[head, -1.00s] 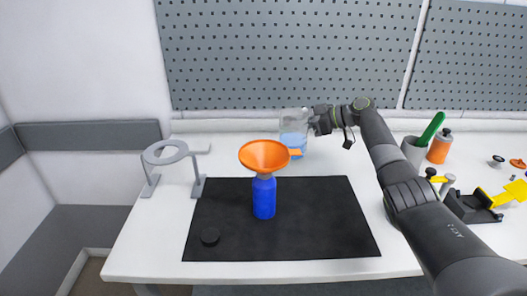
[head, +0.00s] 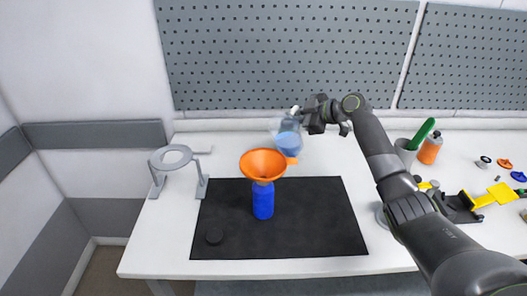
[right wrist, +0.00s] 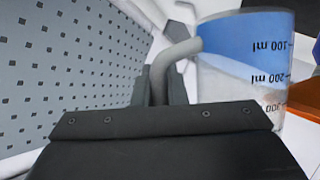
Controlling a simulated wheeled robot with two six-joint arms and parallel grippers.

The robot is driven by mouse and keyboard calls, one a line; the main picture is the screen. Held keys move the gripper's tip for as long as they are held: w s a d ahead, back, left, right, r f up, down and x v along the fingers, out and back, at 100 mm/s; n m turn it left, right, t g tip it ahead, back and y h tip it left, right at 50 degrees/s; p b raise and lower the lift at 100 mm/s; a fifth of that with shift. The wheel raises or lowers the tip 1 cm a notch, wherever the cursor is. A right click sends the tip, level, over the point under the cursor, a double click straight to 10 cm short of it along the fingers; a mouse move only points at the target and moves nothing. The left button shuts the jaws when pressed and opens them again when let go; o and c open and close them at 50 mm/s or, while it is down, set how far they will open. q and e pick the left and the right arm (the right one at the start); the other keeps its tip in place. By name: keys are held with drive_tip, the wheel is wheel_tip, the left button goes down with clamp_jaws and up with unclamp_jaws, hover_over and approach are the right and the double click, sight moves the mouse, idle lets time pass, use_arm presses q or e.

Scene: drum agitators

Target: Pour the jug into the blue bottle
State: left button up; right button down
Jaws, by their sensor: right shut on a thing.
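The blue bottle (head: 263,203) stands upright on the black mat (head: 315,225). An orange funnel (head: 263,163) sits in its mouth. The clear jug (head: 287,140) holds blue liquid and is in the air just behind and right of the funnel, tilted toward it. My right gripper (head: 306,118) is shut on the jug's handle, which also shows in the right wrist view (right wrist: 176,66). That view shows the jug's (right wrist: 245,65) volume marks and the blue liquid inside. Whether any liquid leaves the jug cannot be told. My left gripper is not in view.
A grey ring stand (head: 172,160) is left of the mat. At right are a grey cup with a green tool (head: 422,134), an orange bottle (head: 430,148) and a yellow-handled tool (head: 500,194).

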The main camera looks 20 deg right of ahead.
sight(297, 106)
drive_tip(key=shift+n+t+h, duration=0.4)
drive_tip(key=shift+n, duration=0.3)
drive_tip(key=r+p, duration=0.1)
drive_tip(key=s+a+r+p, duration=0.1)
drive_tip(key=r, duration=0.1)
drive_tip(key=r+p, duration=0.1)
drive_tip(key=p, duration=0.1)
drive_tip(key=shift+s+a+r, duration=0.15)
drive_tip(key=shift+a+r, duration=0.1)
drive_tip(key=shift+r, duration=0.15)
drive_tip(key=shift+s+a+f, duration=0.1)
drive_tip(key=shift+f, duration=0.2)
drive_tip(key=shift+s+a+r+n+t+h, duration=0.1)
drive_tip(key=shift+a+r+n+t+h, duration=0.15)
drive_tip(key=shift+n, duration=0.25)
drive_tip(key=shift+s+a+r+n+t+h+p, duration=0.2)
drive_tip(key=shift+r+n+t+p, duration=0.1)
drive_tip(key=shift+r, duration=0.2)
drive_tip(key=shift+s+a+r+n+t+h+p, duration=0.1)
drive_tip(key=shift+r+n+t+h+p, duration=0.15)
drive_tip(key=shift+r, duration=0.2)
drive_tip(key=shift+s+a+r+n, duration=0.2)
drive_tip(key=shift+s+a+n, duration=0.1)
drive_tip(key=shift+n, duration=0.25)
drive_tip(key=shift+s+a+r+n+t+h, duration=0.25)
drive_tip(key=shift+r+n+t, duration=0.1)
drive_tip(key=shift+r, duration=0.1)
drive_tip(key=shift+s+a+r+n+t+h, duration=0.15)
drive_tip(key=shift+a+r+n+t, duration=0.1)
drive_tip(key=shift+r+n, duration=0.15)
